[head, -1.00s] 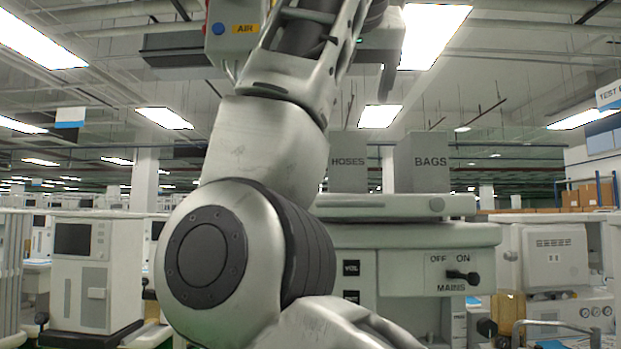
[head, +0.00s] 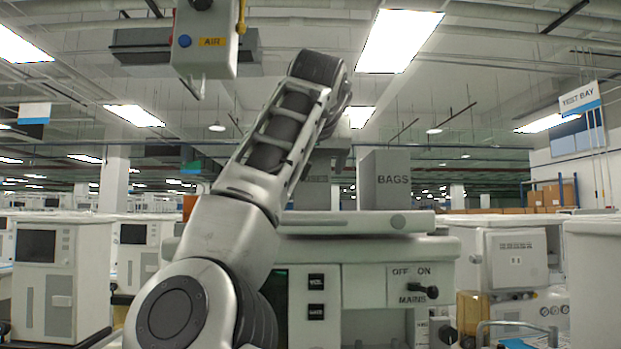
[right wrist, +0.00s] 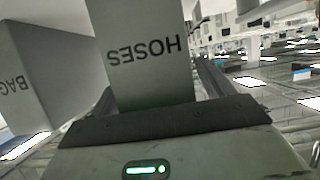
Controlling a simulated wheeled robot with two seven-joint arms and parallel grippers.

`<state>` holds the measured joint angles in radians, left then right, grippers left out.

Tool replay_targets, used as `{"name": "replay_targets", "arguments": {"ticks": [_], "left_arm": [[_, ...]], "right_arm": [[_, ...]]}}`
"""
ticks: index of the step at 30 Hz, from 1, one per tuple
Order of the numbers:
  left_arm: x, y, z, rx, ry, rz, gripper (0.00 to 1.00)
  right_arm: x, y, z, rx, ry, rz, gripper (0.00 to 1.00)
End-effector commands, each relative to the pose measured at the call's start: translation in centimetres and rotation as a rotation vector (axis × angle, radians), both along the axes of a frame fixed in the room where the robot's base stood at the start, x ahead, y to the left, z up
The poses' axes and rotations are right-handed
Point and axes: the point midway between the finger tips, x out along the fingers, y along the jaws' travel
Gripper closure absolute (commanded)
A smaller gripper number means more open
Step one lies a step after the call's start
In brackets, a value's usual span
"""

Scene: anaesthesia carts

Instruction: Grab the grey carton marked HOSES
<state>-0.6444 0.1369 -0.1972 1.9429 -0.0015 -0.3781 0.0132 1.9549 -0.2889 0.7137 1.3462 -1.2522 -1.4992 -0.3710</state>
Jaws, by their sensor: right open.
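The grey carton marked HOSES (head: 315,196) stands upright on the top of the pale cart (head: 360,248). In the head view my right arm and gripper partly cover it. My right gripper (head: 330,158) is open, pointing down at the carton's upper part. In the right wrist view the HOSES carton (right wrist: 145,40) appears upside down, with its label in plain sight, between the dark fingers of the right gripper (right wrist: 155,85). I cannot tell whether the fingers touch it. My left gripper is not in view.
A grey carton marked BAGS (head: 385,182) stands close to the right on the same cart top. A grey box with an AIR label (head: 205,42) hangs overhead at upper left. Other machines (head: 515,258) stand to the right and left.

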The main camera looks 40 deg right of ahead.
Motion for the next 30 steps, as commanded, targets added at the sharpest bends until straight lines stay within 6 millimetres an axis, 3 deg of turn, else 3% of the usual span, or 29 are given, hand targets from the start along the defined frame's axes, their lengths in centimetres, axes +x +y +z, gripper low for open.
{"name": "replay_targets", "arguments": {"ticks": [9, 11, 16, 30], "left_arm": [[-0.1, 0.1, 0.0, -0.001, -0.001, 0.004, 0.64], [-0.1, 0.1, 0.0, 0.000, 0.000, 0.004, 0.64], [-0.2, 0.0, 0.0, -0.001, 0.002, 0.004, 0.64], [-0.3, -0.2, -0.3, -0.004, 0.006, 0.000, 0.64]], "right_arm": [[0.6, -0.5, -0.3, -0.001, 0.001, 0.000, 0.20], [0.6, -0.5, -0.3, -0.001, 0.001, 0.000, 0.34], [0.6, -0.5, -0.3, -0.001, 0.001, 0.000, 0.79], [0.5, -0.5, 0.9, -0.005, -0.003, 0.001, 0.79]]}}
